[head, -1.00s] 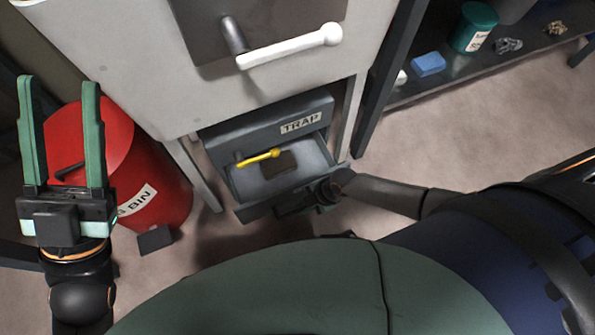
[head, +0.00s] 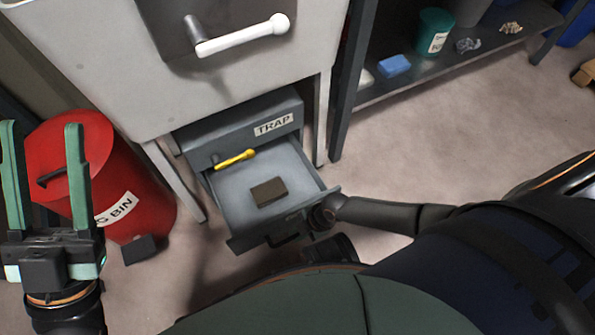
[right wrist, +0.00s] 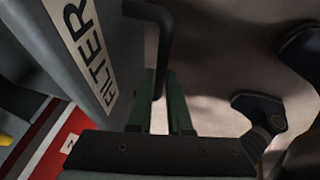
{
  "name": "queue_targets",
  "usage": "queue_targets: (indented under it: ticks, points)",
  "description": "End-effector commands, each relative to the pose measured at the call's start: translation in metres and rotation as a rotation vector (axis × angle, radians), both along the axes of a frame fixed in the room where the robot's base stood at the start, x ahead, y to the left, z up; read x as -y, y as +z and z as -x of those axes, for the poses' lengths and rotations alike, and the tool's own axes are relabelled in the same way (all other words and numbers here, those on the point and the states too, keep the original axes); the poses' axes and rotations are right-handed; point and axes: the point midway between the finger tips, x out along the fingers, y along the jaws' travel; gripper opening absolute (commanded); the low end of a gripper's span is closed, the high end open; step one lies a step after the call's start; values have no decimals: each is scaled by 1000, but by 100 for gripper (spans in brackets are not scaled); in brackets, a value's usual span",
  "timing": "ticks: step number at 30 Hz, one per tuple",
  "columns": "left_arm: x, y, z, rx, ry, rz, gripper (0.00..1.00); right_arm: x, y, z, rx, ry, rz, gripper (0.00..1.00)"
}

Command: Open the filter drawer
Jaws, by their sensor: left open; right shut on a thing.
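The grey filter drawer (head: 228,189) is pulled out from under the box marked TRAP (head: 273,124), and its tray shows. A dark brown block (head: 269,192) lies inside. In the right wrist view, the drawer front (right wrist: 62,62) carries a FILTER label (right wrist: 88,55). My right gripper (right wrist: 160,88) is shut on the dark bar handle (right wrist: 152,20). In the head view, its fingers are mostly hidden at the drawer's front right corner. My left gripper (head: 42,150) is open and empty, in front of the red bin, away from the drawer.
A yellow lever (head: 235,159) is on the box above the tray. A white-handled lever (head: 245,36) is on the grey cabinet (head: 110,85). The red bin (head: 125,180) stands left of the drawer. A shelf (head: 440,62) is at right, with clear floor (head: 440,140) before it.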

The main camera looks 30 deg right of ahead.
Motion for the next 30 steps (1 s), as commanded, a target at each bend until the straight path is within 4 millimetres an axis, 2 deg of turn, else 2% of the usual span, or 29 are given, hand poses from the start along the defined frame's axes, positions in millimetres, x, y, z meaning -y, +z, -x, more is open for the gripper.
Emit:
queue_targets:
  ticks: [6,7,14,23,26,30]
  points:
    - [0,0,0,0,0,0,50,1,-1,0,-2,0,3,0]
    - [0,0,0,0,0,0,50,1,-1,0,-2,0,3,20]
    - [0,0,0,0,0,0,50,1,0,0,-1,0,1,46]
    - [0,2,0,0,-1,-2,50,1,3,0,0,0,1,47]
    - [0,10,0,0,-4,-1,50,5,13,2,0,0,1,47]
    - [-1,28,1,2,-10,7,50,16,40,6,0,2,3,47]
